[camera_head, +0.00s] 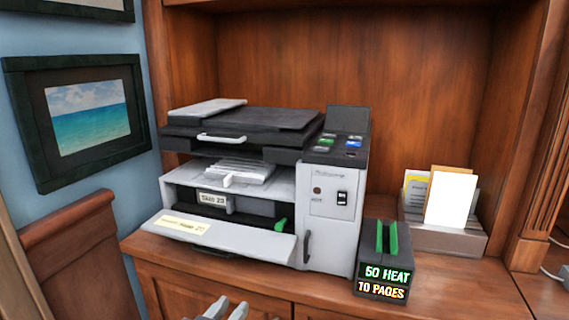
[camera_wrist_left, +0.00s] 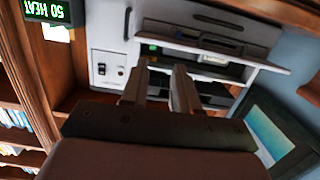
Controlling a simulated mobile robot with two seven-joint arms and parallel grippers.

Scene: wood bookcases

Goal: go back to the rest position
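My left gripper (camera_head: 228,307) shows only as two light grey fingertips at the bottom edge of the head view, in front of the cabinet and below the printer. In the left wrist view its two fingers (camera_wrist_left: 160,84) stand apart with nothing between them. The grey and black printer (camera_head: 250,185) stands on the wooden counter, with its front flap (camera_head: 225,238) folded down. It also shows in the left wrist view (camera_wrist_left: 108,72), apart from the fingers. My right gripper is in neither view.
A black box (camera_head: 384,262) with green strips and lit "50 HEAT / 10 PAGES" text stands right of the printer. A paper holder (camera_head: 440,238) stands behind it. The counter's right front (camera_head: 460,295) is clear. A framed picture (camera_head: 85,115) hangs at left.

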